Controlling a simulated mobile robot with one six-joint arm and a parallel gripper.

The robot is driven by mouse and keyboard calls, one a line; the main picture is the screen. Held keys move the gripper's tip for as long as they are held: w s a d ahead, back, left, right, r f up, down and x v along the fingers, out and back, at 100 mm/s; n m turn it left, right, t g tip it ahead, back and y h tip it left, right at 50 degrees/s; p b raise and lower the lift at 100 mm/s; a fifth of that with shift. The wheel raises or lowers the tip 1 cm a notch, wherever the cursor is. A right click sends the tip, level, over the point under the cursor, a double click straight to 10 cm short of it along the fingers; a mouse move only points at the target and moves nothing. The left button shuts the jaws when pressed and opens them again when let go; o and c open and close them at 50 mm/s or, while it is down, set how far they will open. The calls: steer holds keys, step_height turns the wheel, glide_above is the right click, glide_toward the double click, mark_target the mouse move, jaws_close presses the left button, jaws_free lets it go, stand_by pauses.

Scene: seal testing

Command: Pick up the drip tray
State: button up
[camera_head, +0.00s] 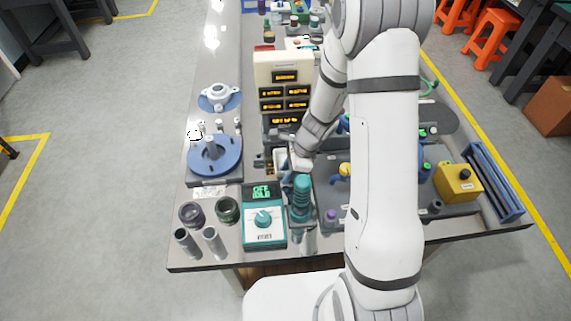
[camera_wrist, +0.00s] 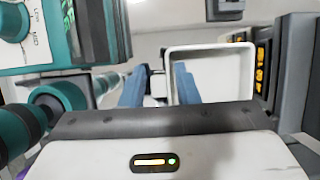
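The drip tray looks to be the white, shallow, square-rimmed tray (camera_wrist: 225,72) in the wrist view, ahead of my gripper and right of centre. My gripper (camera_wrist: 158,88) is open, with its two blue fingers apart. The right finger overlaps the inside of the tray near its left wall. The left finger is outside that wall, so the wall appears between them. I cannot tell whether either finger touches it. In the head view only a small white part of the tray (camera_head: 281,157) shows beside my wrist; my arm hides the rest.
A teal ribbed cylinder (camera_head: 301,195) stands close to my gripper. A teal-and-white dial box (camera_head: 264,222) is at the front, with a blue round fixture (camera_head: 214,156) to the left. A cream display panel (camera_head: 284,82) stands behind. A yellow box (camera_head: 458,182) is at the right.

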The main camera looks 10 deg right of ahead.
jaws_close()
